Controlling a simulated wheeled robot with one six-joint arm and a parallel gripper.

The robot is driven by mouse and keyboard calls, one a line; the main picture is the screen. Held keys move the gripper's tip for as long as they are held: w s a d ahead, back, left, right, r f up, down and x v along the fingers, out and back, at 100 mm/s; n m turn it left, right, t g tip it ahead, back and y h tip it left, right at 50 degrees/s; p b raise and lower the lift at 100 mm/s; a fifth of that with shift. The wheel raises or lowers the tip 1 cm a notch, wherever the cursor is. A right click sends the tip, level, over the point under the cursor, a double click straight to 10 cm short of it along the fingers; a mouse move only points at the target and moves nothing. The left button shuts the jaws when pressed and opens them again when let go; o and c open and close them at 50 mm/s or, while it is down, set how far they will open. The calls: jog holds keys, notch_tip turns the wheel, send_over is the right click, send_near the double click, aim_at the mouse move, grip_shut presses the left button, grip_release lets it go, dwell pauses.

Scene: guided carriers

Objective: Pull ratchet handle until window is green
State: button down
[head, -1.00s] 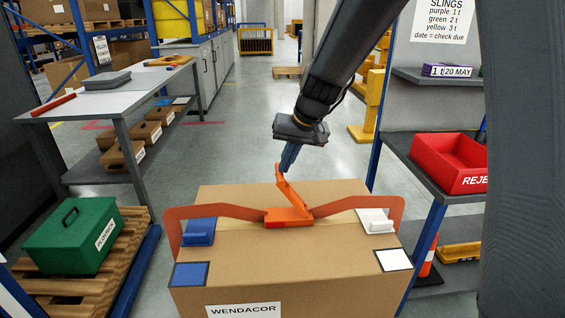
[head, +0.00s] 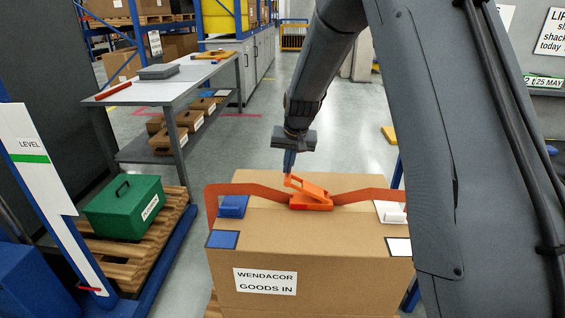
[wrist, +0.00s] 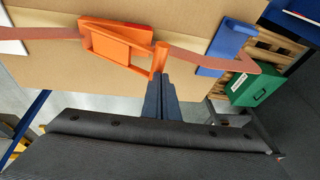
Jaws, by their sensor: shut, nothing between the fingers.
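The orange ratchet (head: 312,201) sits on top of the large cardboard box (head: 300,240), in the middle of a rust-red strap (head: 258,189). Its handle (head: 305,186) is tilted low over the body, its free end raised toward the left. A small red patch, possibly the window, shows at the ratchet's front left (head: 297,207); I see no green on it. My gripper (head: 288,172) points down, shut and empty, with its tips at the handle's raised end. In the wrist view the fingertips (wrist: 161,80) are right by the orange end bar (wrist: 160,57); contact is unclear.
Blue (head: 233,206) and white (head: 391,213) corner protectors sit under the strap. A green case (head: 124,207) on a pallet stands left, with a level post (head: 40,165) nearer. A grey workbench (head: 170,88) is behind. My arm hides the right side.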

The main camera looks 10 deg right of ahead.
jog(key=w+a+f+b, duration=0.1)
jog(key=a+f+b, duration=0.1)
jog(key=a+f, duration=0.2)
jog(key=shift+a+f, duration=0.25)
jog(key=shift+f, duration=0.9)
dwell(0.7)
